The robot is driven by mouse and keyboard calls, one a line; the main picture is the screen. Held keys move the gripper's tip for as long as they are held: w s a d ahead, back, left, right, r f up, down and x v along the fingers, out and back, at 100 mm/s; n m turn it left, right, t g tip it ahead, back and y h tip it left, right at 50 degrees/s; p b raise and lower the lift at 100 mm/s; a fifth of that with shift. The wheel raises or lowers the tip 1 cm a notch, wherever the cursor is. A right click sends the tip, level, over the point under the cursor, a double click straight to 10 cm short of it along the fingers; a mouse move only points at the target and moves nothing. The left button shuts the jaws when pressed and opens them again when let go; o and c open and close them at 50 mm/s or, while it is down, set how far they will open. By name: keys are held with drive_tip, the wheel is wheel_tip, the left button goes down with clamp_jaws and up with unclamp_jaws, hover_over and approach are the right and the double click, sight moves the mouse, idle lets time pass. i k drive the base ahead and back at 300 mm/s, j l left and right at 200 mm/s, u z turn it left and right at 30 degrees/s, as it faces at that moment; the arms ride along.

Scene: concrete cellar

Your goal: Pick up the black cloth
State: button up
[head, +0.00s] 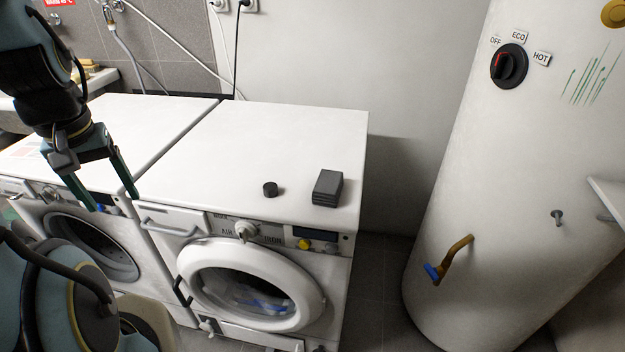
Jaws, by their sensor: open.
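A dark grey-black folded block (327,188), which looks like the black cloth, lies on top of the right washing machine (225,140) near its front right corner. My gripper (117,202) hangs at the left with its two green fingers apart and pointing down. It is empty, in front of the left machine and near the gap between the two machines. It is well to the left of the cloth and does not touch it.
A small black round piece (270,189) lies just left of the cloth. A tall white boiler (500,200) with a dial stands at the right. A left washing machine (125,120) adjoins the right one. The rest of the right machine's top is clear.

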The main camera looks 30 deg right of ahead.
sight(327, 190)
drive_tip(key=z, duration=2.25)
drive_tip(key=i+l, duration=0.25)
drive_tip(key=l, duration=0.15)
drive_tip(key=u, duration=0.45)
drive_tip(key=l+u, duration=0.1)
drive_tip(key=u, duration=0.8)
drive_tip(key=l+u, duration=0.15)
drive_tip(key=u, duration=0.75)
drive_tip(key=i+l, duration=0.05)
drive_tip(key=l, duration=0.05)
